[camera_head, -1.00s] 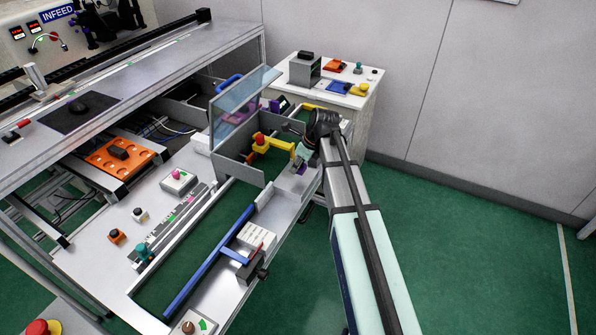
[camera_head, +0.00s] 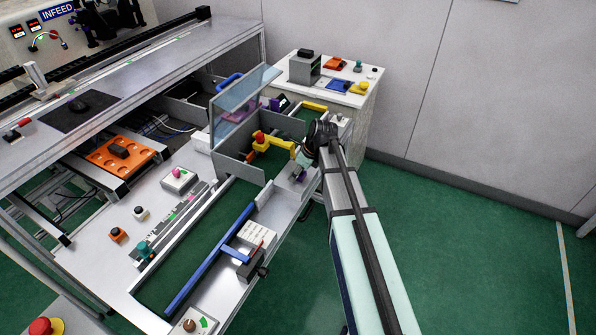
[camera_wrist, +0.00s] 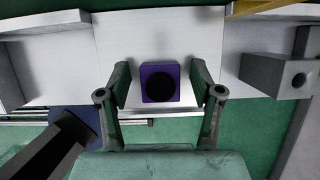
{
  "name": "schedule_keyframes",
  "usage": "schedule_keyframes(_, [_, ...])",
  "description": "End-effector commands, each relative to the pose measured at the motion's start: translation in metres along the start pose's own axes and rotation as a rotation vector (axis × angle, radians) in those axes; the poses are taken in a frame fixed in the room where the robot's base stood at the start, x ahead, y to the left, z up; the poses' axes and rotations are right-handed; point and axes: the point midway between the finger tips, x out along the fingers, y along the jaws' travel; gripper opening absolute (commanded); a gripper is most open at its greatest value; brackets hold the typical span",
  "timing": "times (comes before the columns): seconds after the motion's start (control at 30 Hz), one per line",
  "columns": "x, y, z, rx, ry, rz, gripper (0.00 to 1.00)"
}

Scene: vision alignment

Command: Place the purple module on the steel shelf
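The purple module (camera_wrist: 161,82) is a square block with a dark round hole. In the wrist view it is between the two fingers of my gripper (camera_wrist: 161,92), with a gap on each side. My gripper is open. Behind the module is a pale metal surface (camera_wrist: 160,35), which looks like the steel shelf; contact is hard to judge. In the head view a small purple patch (camera_head: 298,174) shows below my gripper (camera_head: 300,166), over the pale ledge (camera_head: 277,205).
A grey bracket with a hole (camera_wrist: 280,75) stands right of my gripper. A yellow arm with a red top (camera_head: 268,142) and a tilted clear panel (camera_head: 245,95) are close by on the left. A blue bar (camera_head: 210,260) crosses the front. Green floor lies open at the right.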

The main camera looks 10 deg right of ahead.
Motion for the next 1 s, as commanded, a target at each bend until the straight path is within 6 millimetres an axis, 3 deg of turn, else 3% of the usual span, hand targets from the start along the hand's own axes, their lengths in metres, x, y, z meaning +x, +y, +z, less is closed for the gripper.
schedule_keyframes(0.43, [-0.011,0.000,0.001,0.000,-0.001,-0.001,0.66])
schedule_keyframes(1.0, [-0.104,-0.001,0.001,0.000,-0.001,-0.002,0.66])
